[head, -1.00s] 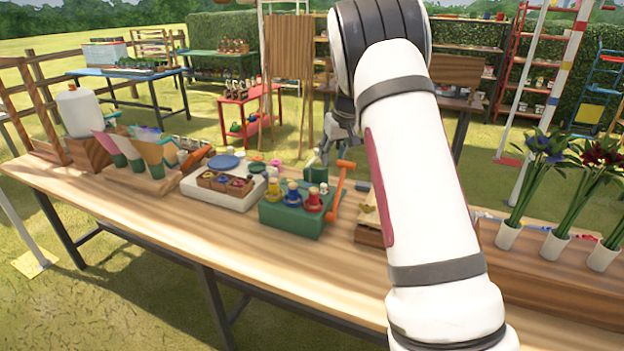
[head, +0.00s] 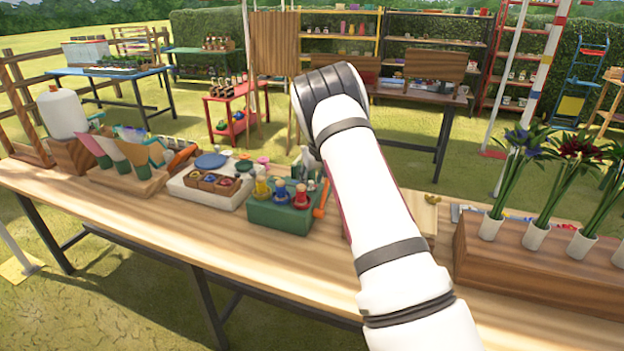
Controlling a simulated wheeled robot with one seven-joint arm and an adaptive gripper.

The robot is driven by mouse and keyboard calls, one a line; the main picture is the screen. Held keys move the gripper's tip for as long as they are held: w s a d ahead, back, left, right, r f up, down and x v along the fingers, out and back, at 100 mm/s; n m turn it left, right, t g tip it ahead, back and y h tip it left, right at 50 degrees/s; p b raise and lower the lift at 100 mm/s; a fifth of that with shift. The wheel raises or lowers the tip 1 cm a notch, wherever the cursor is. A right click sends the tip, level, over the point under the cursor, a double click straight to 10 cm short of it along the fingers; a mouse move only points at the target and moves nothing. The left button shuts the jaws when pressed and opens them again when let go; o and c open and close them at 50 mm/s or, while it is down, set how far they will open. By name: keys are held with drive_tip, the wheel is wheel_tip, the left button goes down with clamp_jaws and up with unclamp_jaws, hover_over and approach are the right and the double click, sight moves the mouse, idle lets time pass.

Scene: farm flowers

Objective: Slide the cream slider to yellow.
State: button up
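A green box (head: 281,216) stands on the table, left of my arm. It carries yellow, blue and red flask-like pieces (head: 281,191) and an orange lever (head: 321,199) on its right side. I cannot pick out a cream slider; it is too small to tell or hidden. My gripper (head: 304,160) shows only as a small grey part just behind the green box, left of my arm's bend. The arm hides most of it. Whether its fingers are open or shut, or touch anything, does not show.
Left of the green box are a white tray (head: 192,194) with a wooden crate, seed packets in a stand (head: 128,180) and a white jug (head: 62,112). Right of my arm are a pale board (head: 424,212) and a wooden planter (head: 530,262) with potted flowers. The table's front strip is clear.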

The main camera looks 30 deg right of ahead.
clamp_jaws()
drive_tip(key=shift+w, duration=0.1)
drive_tip(key=b, duration=1.1)
approach(276, 180)
drive_tip(key=x, duration=0.4)
drive_tip(key=shift+a+f, duration=0.1)
drive_tip(key=shift+f, duration=0.25)
drive_tip(key=shift+w+a+r+b, duration=0.1)
drive_tip(key=shift+w+a+b, duration=0.25)
drive_tip(key=shift+w+b, duration=0.1)
drive_tip(key=shift+a+r, duration=0.1)
